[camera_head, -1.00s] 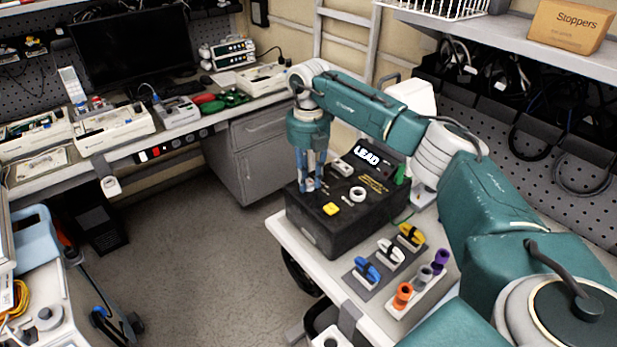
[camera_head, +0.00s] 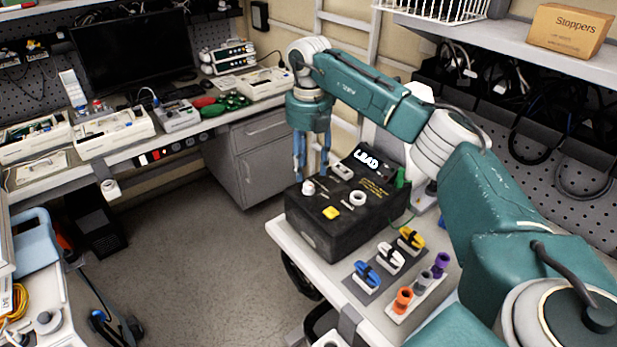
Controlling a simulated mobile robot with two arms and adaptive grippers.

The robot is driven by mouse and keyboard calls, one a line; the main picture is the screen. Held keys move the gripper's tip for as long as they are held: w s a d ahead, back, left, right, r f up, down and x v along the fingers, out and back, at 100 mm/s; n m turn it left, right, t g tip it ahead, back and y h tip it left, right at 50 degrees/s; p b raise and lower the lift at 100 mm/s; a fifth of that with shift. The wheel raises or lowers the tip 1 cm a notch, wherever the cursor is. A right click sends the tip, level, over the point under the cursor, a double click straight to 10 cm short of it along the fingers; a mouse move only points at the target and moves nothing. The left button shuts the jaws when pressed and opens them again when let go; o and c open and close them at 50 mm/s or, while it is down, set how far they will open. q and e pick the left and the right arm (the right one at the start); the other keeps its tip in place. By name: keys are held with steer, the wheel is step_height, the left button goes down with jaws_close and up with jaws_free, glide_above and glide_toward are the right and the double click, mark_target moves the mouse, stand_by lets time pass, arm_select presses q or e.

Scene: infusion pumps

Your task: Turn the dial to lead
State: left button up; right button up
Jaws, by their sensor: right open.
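The black device box (camera_head: 318,235) stands on the white bench, its lit display (camera_head: 365,158) showing a word that looks like LEAD. A white dial knob (camera_head: 308,188) sits at the left of its top. Also on top are a white ring-shaped knob (camera_head: 357,198), a yellow button (camera_head: 330,212) and a light switch-like part (camera_head: 342,171). My right gripper (camera_head: 311,176) is open and empty, pointing down just above and behind the white dial knob, apart from it. Which way the knob points is too small to tell. My left gripper is out of view.
Blue, white and yellow clips (camera_head: 390,257) and a holder with orange, grey and purple pieces (camera_head: 405,300) lie in front of the box. A green part (camera_head: 401,177) stands at its right edge.

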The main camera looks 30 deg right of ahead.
mark_target(309, 185)
step_height(309, 185, up, 7)
steer(key=shift+f, duration=0.2)
steer(key=shift+f, duration=0.1)
stand_by(0.5)
